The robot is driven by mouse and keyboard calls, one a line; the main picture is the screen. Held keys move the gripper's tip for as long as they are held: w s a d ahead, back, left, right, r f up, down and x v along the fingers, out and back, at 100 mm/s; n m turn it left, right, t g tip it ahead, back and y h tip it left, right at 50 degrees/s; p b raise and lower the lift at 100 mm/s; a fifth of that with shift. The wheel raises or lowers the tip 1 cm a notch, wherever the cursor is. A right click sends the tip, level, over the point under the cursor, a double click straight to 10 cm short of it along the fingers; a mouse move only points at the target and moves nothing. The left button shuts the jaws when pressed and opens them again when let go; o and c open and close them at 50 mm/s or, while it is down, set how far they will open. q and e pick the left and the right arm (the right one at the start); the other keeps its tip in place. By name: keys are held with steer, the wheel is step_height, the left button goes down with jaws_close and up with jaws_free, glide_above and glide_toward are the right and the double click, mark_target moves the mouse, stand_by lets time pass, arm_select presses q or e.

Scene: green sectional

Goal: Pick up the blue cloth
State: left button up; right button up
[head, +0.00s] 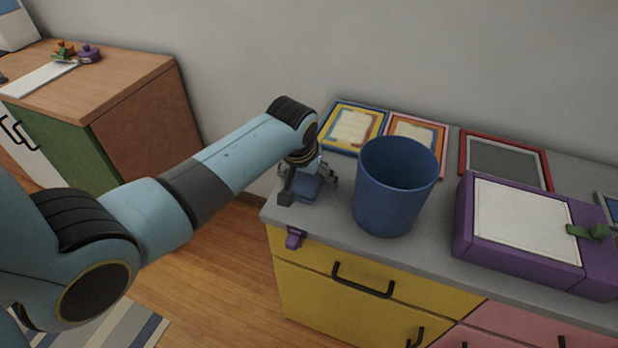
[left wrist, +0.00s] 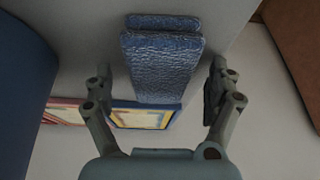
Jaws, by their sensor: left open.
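The blue cloth (left wrist: 160,70) looks folded and textured, and lies on the grey counter top near its left end. In the left wrist view it sits between the two open fingers of my left gripper (left wrist: 160,95), with a gap on each side. In the head view the cloth (head: 306,187) is partly hidden by my left gripper (head: 308,190), which points down over it. My right gripper is not in view.
A blue bin (head: 392,195) stands close to the right of my gripper. Picture frames (head: 352,127) lie behind, by the wall. A purple box (head: 520,240) is farther right. The counter's front edge has a purple clip (head: 294,238). Left of the counter is a floor gap.

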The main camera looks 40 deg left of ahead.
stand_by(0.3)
arm_select(q)
steer(key=shift+s, duration=0.1)
steer(key=c, duration=0.9)
steer(key=shift+c, duration=1.2)
steer(key=shift+d, duration=0.15)
steer(key=shift+f, duration=0.1)
steer(key=shift+r, duration=0.3)
step_height(320, 180, up, 10)
steer(key=shift+p, duration=0.45)
